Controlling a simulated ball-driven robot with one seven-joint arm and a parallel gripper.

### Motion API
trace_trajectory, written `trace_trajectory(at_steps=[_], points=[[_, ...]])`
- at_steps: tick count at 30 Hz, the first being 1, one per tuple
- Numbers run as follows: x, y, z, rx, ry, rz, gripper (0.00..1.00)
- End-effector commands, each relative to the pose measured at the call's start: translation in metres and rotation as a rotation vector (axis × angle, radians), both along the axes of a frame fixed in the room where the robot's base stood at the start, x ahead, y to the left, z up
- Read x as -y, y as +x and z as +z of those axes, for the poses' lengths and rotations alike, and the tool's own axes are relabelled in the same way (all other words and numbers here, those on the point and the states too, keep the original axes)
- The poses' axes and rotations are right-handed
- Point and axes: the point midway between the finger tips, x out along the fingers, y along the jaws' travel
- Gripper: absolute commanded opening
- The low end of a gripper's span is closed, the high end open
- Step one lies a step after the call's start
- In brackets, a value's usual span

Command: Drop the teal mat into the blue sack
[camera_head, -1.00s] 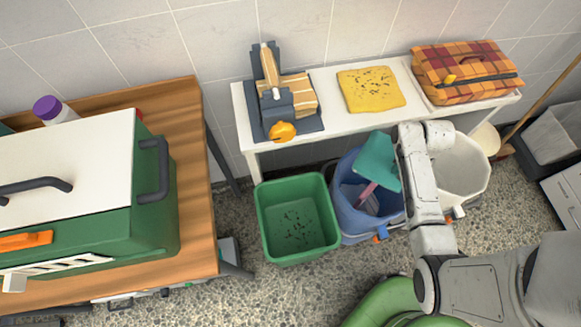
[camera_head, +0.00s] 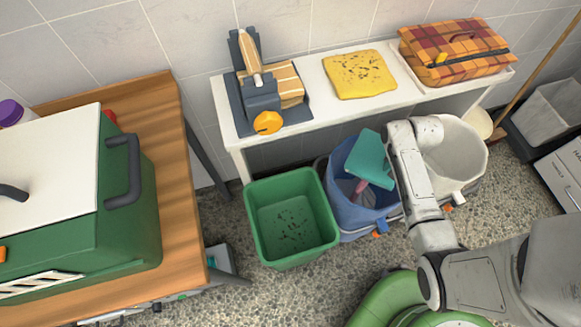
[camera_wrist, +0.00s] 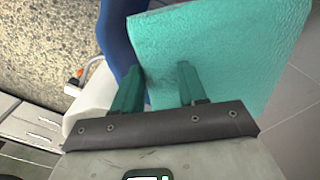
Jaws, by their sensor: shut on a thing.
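The teal mat (camera_head: 370,157) hangs from my gripper over the open mouth of the blue sack (camera_head: 352,212). In the wrist view the mat (camera_wrist: 220,45) fills the upper right, and my gripper (camera_wrist: 157,85) is shut on its near edge. A strip of the blue sack (camera_wrist: 116,38) shows beside the mat there. In the head view my arm's end hides the gripper's fingers. A pinkish thing (camera_head: 360,187) shows inside the sack, below the mat.
A green bin (camera_head: 290,215) stands left of the blue sack, and a white bin (camera_head: 455,158) stands right of it. A white bench (camera_head: 318,82) behind holds a yellow cloth (camera_head: 359,74) and a plaid box (camera_head: 455,52). A wooden table (camera_head: 170,180) is at left.

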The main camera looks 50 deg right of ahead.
Motion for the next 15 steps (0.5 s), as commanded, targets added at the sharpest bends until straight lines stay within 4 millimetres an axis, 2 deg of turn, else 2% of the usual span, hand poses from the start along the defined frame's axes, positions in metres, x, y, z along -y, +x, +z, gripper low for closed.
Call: trace_trajectory(at_steps=[3, 4, 12, 15], points=[[0.0001, -0.0001, 0.0009, 0.000, 0.000, 0.000, 0.02], [0.0001, 0.0000, 0.0009, 0.000, 0.000, 0.000, 0.43], [0.0000, -0.0001, 0.0007, 0.000, 0.000, 0.000, 0.69], [0.0000, -0.0001, 0.0007, 0.000, 0.000, 0.000, 0.71]])
